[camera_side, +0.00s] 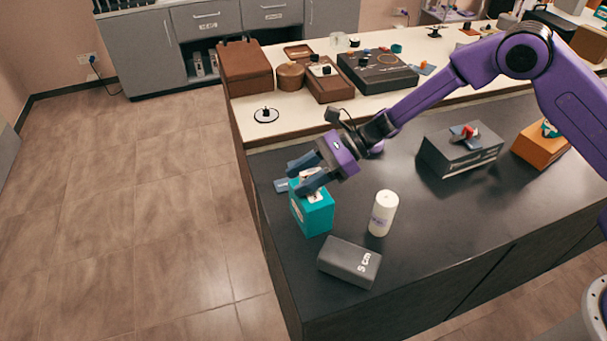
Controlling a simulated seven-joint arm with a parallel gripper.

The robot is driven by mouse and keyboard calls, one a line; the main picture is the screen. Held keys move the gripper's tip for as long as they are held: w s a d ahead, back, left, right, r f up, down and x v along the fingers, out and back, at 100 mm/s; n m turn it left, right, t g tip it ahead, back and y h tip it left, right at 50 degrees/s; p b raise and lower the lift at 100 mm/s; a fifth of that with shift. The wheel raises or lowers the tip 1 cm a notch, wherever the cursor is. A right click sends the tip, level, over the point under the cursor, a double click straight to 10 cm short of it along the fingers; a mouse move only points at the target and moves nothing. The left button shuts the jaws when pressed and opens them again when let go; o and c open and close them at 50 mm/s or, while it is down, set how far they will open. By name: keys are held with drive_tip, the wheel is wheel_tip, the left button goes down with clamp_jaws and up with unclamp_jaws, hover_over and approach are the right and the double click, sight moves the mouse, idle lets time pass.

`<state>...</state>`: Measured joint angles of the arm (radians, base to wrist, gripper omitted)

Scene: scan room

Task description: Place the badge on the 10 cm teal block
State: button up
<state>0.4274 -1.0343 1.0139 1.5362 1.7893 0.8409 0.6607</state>
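The teal block (312,218) stands near the left edge of the dark counter, with a white mark on its top. My gripper (306,178) is right over the block's top, reaching in from the right with its two blue-grey fingers spaced apart. A small white piece with a reddish spot, perhaps the badge (308,172), shows between the fingers. The fingers partly hide it, so I cannot tell whether they grip it or whether it touches the block.
A white bottle (383,213) and a grey block marked 5 cm (350,262) stand close, right and front of the teal block. A larger dark grey block (460,152) and an orange block (540,147) carry small items farther right.

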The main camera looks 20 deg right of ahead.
drive_tip(key=shift+r, duration=0.15)
drive_tip(key=shift+d+r, duration=0.15)
drive_tip(key=shift+d, duration=0.1)
drive_tip(key=v, duration=1.1)
drive_tip(key=shift+d, duration=0.25)
drive_tip(key=s+d+r+n+g+h, duration=0.25)
drive_tip(key=s+n, duration=0.45)
drive_tip(key=s, duration=0.4)
drive_tip(key=s+d+r+n+g+h, duration=0.2)
drive_tip(key=s+r+n+h, duration=0.15)
drive_tip(key=s+n, duration=0.5)
drive_tip(key=s+d+n+t+h, duration=0.4)
drive_tip(key=s+d+n+h, duration=0.2)
drive_tip(key=s+d+n, duration=0.6)
drive_tip(key=shift+d+r+n+t, duration=0.15)
drive_tip(key=shift+d+n+t, duration=0.2)
drive_tip(key=shift+d+n, duration=1.5)
